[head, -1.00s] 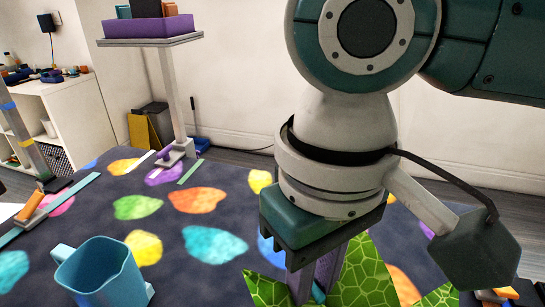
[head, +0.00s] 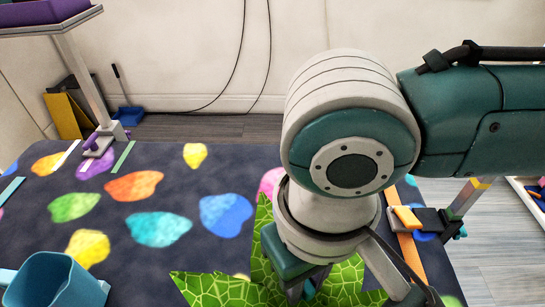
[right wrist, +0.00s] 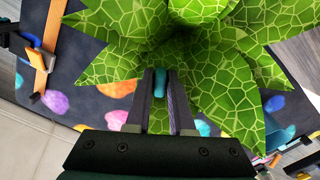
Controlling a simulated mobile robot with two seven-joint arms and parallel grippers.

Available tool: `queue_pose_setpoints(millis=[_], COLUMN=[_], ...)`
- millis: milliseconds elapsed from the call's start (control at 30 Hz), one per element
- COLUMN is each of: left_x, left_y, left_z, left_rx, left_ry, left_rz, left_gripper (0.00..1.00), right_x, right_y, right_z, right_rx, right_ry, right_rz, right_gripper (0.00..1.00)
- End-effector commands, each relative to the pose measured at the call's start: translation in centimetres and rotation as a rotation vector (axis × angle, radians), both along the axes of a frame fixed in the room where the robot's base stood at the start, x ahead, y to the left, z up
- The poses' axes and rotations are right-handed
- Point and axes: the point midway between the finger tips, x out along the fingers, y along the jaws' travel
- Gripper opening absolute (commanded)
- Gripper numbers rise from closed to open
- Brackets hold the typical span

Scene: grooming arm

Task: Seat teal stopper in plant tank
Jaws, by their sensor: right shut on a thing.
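A teal stopper (right wrist: 160,82) is between the fingertips of my right gripper (right wrist: 160,88), which is shut on it; a bit of teal also shows between the fingers in the head view. In the head view the right gripper (head: 306,291) points down among the leaves of a green plant (head: 212,288). In the right wrist view the plant's broad patterned leaves (right wrist: 215,65) spread beyond and around the fingertips. The plant's tank and its opening are hidden by leaves and gripper. My left gripper is not in view.
A blue jug (head: 55,283) stands at the lower left on the dark spotted mat (head: 150,260). A stand with a purple tray (head: 40,12) is at the back left. An orange strap and clamp (head: 408,220) lie at the right mat edge. The middle of the mat is clear.

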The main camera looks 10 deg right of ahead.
Motion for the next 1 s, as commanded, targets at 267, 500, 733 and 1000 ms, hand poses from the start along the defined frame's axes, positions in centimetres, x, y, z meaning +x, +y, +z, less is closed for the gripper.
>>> queue_pose_setpoints(millis=[267, 500, 733, 1000], left_x=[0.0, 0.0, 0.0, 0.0], left_y=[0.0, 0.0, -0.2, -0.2], left_z=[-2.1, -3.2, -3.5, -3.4], left_rx=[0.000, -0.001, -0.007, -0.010], left_ry=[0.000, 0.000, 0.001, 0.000], left_rz=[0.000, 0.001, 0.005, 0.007], left_gripper=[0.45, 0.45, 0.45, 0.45], right_x=[0.0, 0.0, 0.0, 0.0], right_y=[0.0, 0.0, 0.0, 0.0], right_z=[-3.3, -5.2, -5.7, -5.7], right_rx=[0.001, 0.001, 0.001, 0.001], right_ry=[0.001, 0.000, -0.001, -0.001], right_rz=[0.000, -0.001, 0.000, 0.000], right_gripper=[0.00, 0.00, 0.00, 0.00])
